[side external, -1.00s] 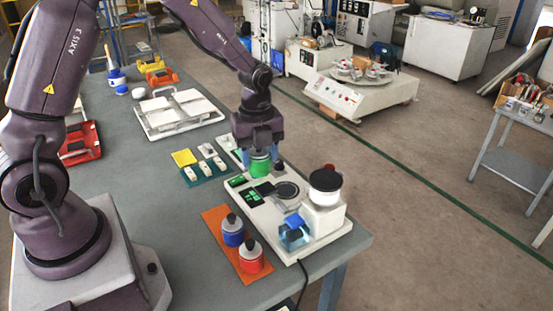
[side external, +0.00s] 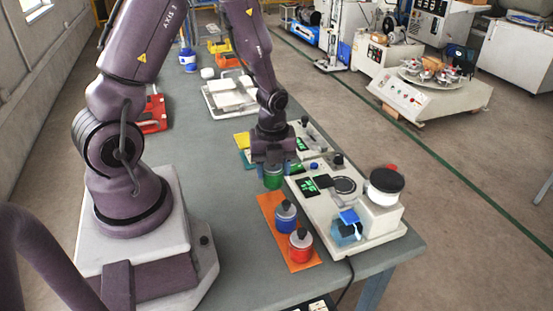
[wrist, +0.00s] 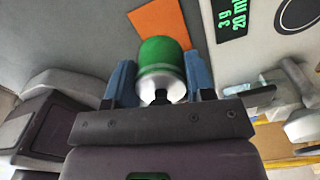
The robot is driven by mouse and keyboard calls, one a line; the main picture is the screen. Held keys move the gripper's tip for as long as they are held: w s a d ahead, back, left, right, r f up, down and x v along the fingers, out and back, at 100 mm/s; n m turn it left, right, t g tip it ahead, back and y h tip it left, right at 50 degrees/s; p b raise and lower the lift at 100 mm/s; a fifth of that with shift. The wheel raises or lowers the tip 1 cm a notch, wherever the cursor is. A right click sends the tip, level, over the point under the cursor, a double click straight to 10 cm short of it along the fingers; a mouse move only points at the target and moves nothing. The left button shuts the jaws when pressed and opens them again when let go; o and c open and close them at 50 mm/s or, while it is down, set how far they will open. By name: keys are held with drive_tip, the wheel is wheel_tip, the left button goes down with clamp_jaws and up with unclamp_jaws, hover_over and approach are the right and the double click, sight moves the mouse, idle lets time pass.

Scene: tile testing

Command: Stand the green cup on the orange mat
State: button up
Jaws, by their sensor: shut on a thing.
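The green cup (side external: 273,177) is held between the fingers of my gripper (side external: 272,165) near the far end of the orange mat (side external: 264,206). In the wrist view the green cup (wrist: 160,55) has a silvery end toward me and sits between the two blue fingers of my gripper (wrist: 159,68). The orange mat (wrist: 160,24) shows just beyond it, partly covered by the cup. I cannot tell how high the cup is. A blue cup (side external: 286,222) and a red cup (side external: 300,252), both with dark knobs, stand upright on the nearer part of the mat.
A white bench instrument (side external: 350,235) with green displays stands close to the right of the mat. A yellow block (side external: 242,139) lies behind my gripper. White trays (side external: 232,94) stand farther back. Grey table left of the mat is clear.

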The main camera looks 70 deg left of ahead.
drive_tip(key=shift+f, duration=2.8)
drive_tip(key=shift+f, duration=0.25)
drive_tip(key=o, duration=1.5)
drive_tip(key=shift+w+r, duration=0.15)
drive_tip(key=shift+r, duration=2.85)
